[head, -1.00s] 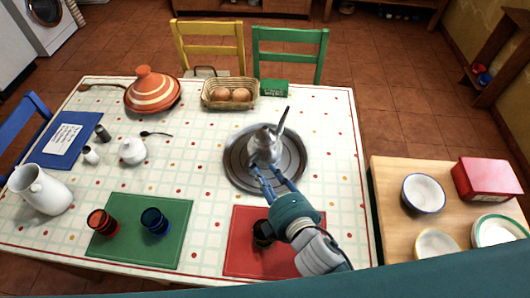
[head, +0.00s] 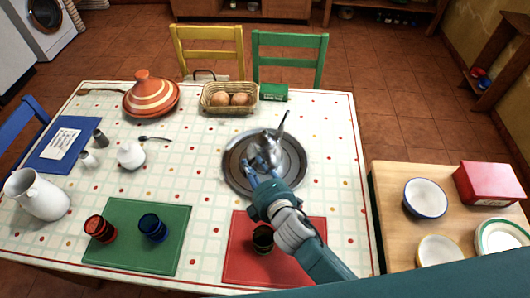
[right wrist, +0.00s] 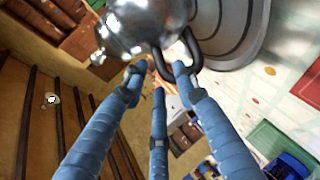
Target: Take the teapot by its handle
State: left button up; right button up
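A shiny silver teapot (head: 268,152) stands on a round metal tray (head: 233,178) on the table, its spout pointing away from me. In the right wrist view the teapot's body (right wrist: 140,22) fills the top, and its dark loop handle (right wrist: 196,52) hangs between my fingertips. My right gripper (head: 261,172) is at the near side of the teapot. In the right wrist view its blue fingers (right wrist: 158,76) are spread around the handle with gaps between them; I cannot tell whether any finger touches it. My left gripper is not in view.
A dark cup (head: 263,238) stands on the red placemat (head: 240,262) beneath my right forearm. A bread basket (head: 215,107) is behind the tray. A green placemat (head: 115,250) with red and blue cups lies to the left. Bowls and a red box (head: 488,183) are on the right counter.

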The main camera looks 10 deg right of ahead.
jog(key=shift+x, duration=1.05)
jog(key=shift+s, duration=0.1)
grip_shut()
jog(key=shift+r, duration=0.25)
